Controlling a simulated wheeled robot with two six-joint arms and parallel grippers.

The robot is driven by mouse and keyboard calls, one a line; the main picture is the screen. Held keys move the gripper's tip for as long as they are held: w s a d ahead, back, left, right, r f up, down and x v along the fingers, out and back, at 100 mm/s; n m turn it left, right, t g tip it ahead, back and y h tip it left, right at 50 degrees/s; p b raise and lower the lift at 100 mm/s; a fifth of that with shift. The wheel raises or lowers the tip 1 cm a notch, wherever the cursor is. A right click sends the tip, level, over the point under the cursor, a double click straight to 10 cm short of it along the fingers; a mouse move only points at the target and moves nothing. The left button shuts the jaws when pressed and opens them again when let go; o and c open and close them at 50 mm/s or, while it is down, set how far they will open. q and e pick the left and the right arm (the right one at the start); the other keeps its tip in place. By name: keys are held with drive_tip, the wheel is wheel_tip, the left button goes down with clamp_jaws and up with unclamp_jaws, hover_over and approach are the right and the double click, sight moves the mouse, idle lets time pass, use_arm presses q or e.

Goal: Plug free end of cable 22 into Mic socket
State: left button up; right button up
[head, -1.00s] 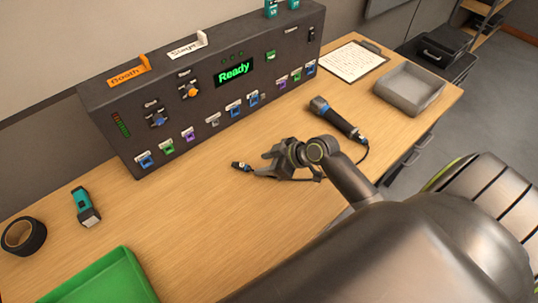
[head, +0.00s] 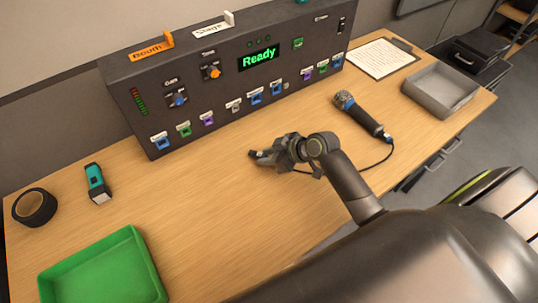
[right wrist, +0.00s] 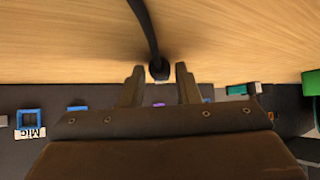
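The black cable (right wrist: 145,25) runs to its dark plug end (right wrist: 160,70) in the right wrist view; no number is readable on it. In the head view the cable (head: 387,158) loops from the handheld microphone (head: 362,116) to behind my right gripper. My right gripper (head: 262,157) is low over the table. In the right wrist view its fingers (right wrist: 160,72) stand apart on either side of the plug, with a gap showing at each side. The Mic socket (right wrist: 30,118) is a blue-framed port on the panel, its label upside down there. My left gripper is out of view.
The dark fader console (head: 215,75) with a green Ready display stands behind the gripper. A green tray (head: 102,275), tape roll (head: 35,207) and teal torch (head: 97,183) lie left. A grey tray (head: 440,88) and clipboard (head: 380,58) lie right. The table between gripper and console is clear.

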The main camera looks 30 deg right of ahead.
clamp_jaws()
drive_tip(key=shift+r+p, duration=2.3)
drive_tip(key=shift+r, duration=0.25)
